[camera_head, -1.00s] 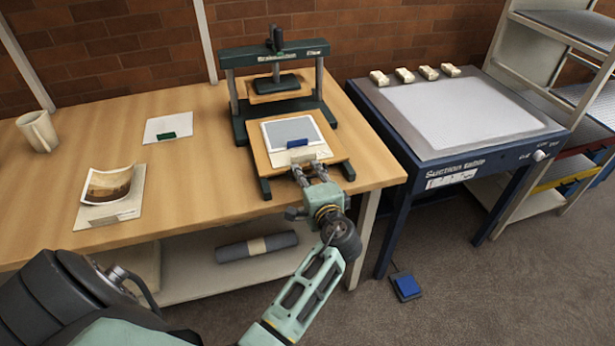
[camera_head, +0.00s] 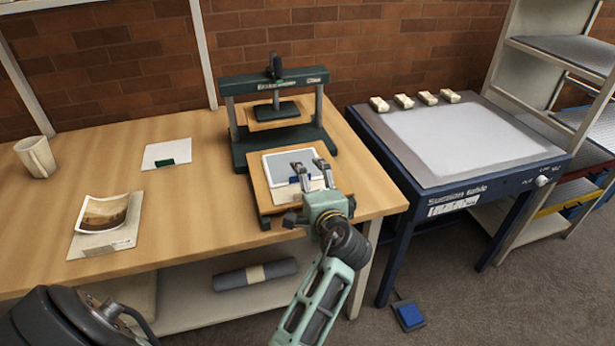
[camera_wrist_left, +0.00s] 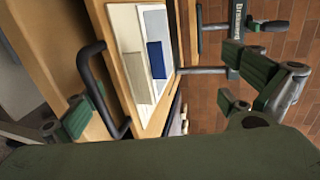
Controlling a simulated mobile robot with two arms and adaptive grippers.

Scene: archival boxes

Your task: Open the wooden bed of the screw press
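The screw press (camera_head: 275,85) is dark green and stands at the table's back right. Its wooden bed (camera_head: 258,190) sticks out at the front and carries a pale sheet with a grey panel (camera_head: 278,165) and a blue block. In the left wrist view the wooden bed (camera_wrist_left: 115,60) has a dark bar handle (camera_wrist_left: 92,72) at its edge. In the left wrist view my left gripper (camera_wrist_left: 168,88) has one finger beside the handle; contact is unclear.
A mug (camera_head: 35,156), a white card (camera_head: 166,153) and a curled photo (camera_head: 104,212) lie to the left on the wooden table (camera_head: 190,215). A blue suction table (camera_head: 450,140) stands close on the right. A grey roll (camera_head: 255,274) lies on the shelf below.

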